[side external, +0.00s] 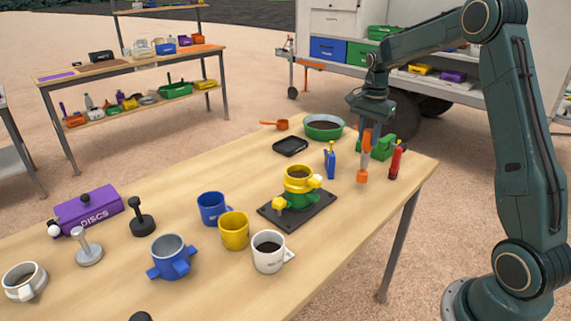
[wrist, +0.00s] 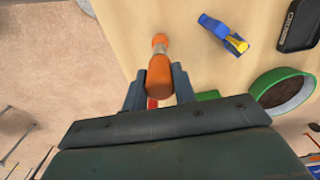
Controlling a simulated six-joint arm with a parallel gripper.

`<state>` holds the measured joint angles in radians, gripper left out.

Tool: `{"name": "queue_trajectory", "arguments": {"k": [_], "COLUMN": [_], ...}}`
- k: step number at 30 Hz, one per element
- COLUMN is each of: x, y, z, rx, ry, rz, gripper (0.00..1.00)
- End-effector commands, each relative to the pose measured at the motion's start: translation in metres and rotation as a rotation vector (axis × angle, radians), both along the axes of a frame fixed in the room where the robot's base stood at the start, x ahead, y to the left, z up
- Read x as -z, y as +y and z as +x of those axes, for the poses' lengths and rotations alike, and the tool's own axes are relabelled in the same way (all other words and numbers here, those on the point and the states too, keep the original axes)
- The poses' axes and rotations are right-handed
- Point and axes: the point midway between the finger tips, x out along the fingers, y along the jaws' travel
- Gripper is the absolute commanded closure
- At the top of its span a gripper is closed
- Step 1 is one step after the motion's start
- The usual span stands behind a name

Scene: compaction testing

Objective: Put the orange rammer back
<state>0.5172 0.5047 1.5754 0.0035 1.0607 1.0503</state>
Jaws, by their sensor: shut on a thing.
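The orange rammer (side external: 362,176) has an orange handle, a grey shaft and an orange foot. It hangs about upright in my gripper (side external: 367,126), near the table's right end. My gripper is shut on its handle. In the wrist view the handle (wrist: 159,78) sits between the two dark fingers, with the foot pointing away. Whether the foot touches the table cannot be told. A green holder (side external: 383,147) stands just behind and right of the rammer. It is mostly hidden in the wrist view (wrist: 208,95). A red tool (side external: 396,160) stands upright at the holder's right side.
A blue tool (side external: 330,160) stands left of the rammer. A green-rimmed pan (side external: 323,127) and a black tray (side external: 290,146) lie behind it. A yellow and green mould (side external: 299,185) stands on a black plate farther left. Several cups fill the table's front middle.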

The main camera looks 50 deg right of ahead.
Motion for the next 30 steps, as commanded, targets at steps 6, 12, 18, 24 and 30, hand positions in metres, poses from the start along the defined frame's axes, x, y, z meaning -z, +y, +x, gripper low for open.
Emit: {"name": "queue_trajectory", "arguments": {"k": [6, 12, 18, 24, 30], "x": [0.022, 0.028, 0.028, 0.032, 0.032], "y": [0.0, 0.0, 0.0, 0.0, 0.0], "z": [0.0, 0.0, 0.0, 0.0, 0.0], "rx": [0.0, 0.0, 0.0, 0.0, 0.0], "ry": [-0.002, -0.003, -0.003, 0.0, 0.0], "rz": [-0.001, -0.002, -0.002, 0.0, 0.0], "gripper": [1.0, 1.0, 1.0, 0.67, 0.51]}}
